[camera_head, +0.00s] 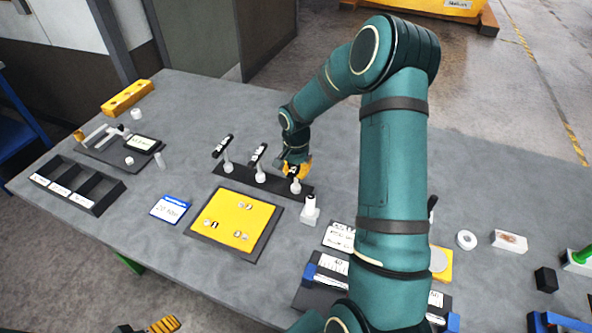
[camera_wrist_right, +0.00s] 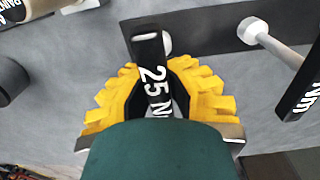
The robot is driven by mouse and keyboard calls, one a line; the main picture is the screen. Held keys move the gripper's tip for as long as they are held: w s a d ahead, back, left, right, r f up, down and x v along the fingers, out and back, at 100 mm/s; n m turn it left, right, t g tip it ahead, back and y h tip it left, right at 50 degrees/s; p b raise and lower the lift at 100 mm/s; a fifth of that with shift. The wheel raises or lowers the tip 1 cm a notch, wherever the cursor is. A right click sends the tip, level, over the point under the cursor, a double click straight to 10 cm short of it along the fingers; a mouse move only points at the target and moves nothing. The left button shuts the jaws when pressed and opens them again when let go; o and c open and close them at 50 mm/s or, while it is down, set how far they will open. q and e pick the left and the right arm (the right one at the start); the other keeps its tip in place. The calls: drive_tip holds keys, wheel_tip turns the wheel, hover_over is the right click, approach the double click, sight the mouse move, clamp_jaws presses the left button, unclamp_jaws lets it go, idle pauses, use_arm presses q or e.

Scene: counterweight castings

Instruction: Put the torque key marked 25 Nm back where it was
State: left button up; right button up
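The torque key marked 25 Nm has a black handle (camera_wrist_right: 153,75) with white lettering in the right wrist view. My right gripper (camera_wrist_right: 157,85) has its yellow fingers close around that handle, with dark inner pads against its sides. In the head view the right gripper (camera_head: 296,170) is at the right end of a dark rack (camera_head: 277,186), and a pale shaft shows below it. Whether that key is seated in the rack is hidden. Two other black-handled keys, one at left (camera_head: 222,147) and one in the middle (camera_head: 257,155), stand in the rack. My left gripper (camera_head: 163,325) barely shows at the bottom edge.
A yellow plate in a dark frame (camera_head: 187,230) lies in front of the rack. A pale block (camera_head: 310,212) stands close to the rack's right end. A blue-edged card (camera_head: 170,209) and a compartment tray (camera_head: 105,201) are at left. My right arm hides part of the table.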

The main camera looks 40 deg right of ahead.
drive_tip(key=o, duration=0.5)
drive_tip(key=shift+c, duration=0.2)
wheel_tip(320, 180, up, 12)
drive_tip(key=shift+r+p, duration=0.2)
drive_tip(key=shift+p, duration=0.15)
drive_tip(key=shift+s+f, duration=0.1)
drive_tip(key=shift+f, duration=0.05)
